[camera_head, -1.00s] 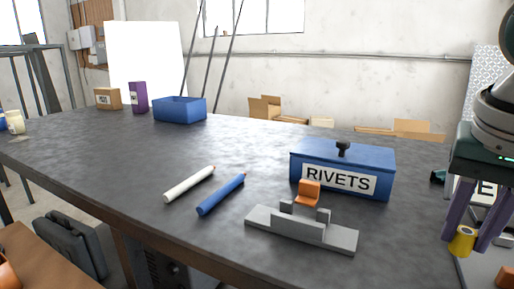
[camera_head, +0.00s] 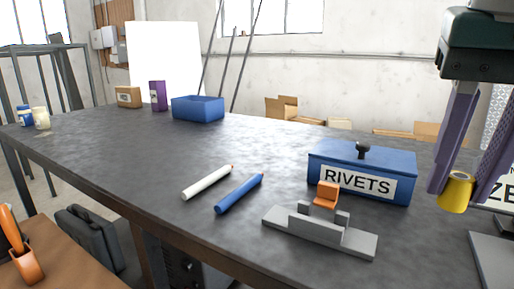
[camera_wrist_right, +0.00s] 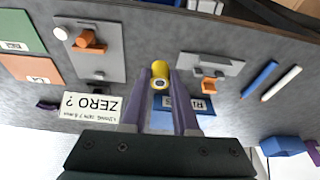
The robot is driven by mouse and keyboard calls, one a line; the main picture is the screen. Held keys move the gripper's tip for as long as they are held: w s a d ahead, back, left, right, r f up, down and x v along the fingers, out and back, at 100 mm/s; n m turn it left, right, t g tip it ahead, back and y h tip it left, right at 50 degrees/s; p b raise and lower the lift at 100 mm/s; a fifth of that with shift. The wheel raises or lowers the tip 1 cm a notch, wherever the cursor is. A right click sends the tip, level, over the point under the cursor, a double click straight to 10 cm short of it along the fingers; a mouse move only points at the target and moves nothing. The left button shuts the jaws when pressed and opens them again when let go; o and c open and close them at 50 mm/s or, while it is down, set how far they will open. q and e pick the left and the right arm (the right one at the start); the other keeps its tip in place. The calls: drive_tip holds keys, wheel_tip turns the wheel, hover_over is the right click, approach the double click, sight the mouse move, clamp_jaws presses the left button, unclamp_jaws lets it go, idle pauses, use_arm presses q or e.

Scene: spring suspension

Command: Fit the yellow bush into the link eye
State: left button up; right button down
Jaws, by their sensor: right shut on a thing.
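My right gripper (camera_head: 460,195) has purple fingers and is shut on the yellow bush (camera_head: 455,192), a short hollow cylinder, held above the right side of the bench. The bush (camera_wrist_right: 160,75) also shows between the fingertips in the right wrist view, its hole facing the camera. An orange part (camera_head: 327,195) sits upright in a grey stepped fixture (camera_head: 340,238) in front of the rivets box. A second orange part (camera_wrist_right: 90,42) is on a grey plate (camera_wrist_right: 108,68) in the right wrist view. I cannot tell which part has the link eye. My left gripper is out of view.
A blue RIVETS box (camera_head: 400,165) stands behind the fixture. A white marker (camera_head: 208,182) and a blue marker (camera_head: 240,193) lie to its left. A blue open bin (camera_head: 198,108) is farther back. The bench's middle is clear.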

drive_tip(key=s+n+y, duration=0.1)
drive_tip(key=s+n, duration=0.5)
drive_tip(key=s, duration=0.2)
wheel_tip(320, 180, up, 49)
drive_tip(key=p, duration=4.9)
drive_tip(key=shift+s+a+y, duration=0.15)
drive_tip(key=shift+a+y, duration=0.15)
drive_tip(key=shift+a, duration=0.1)
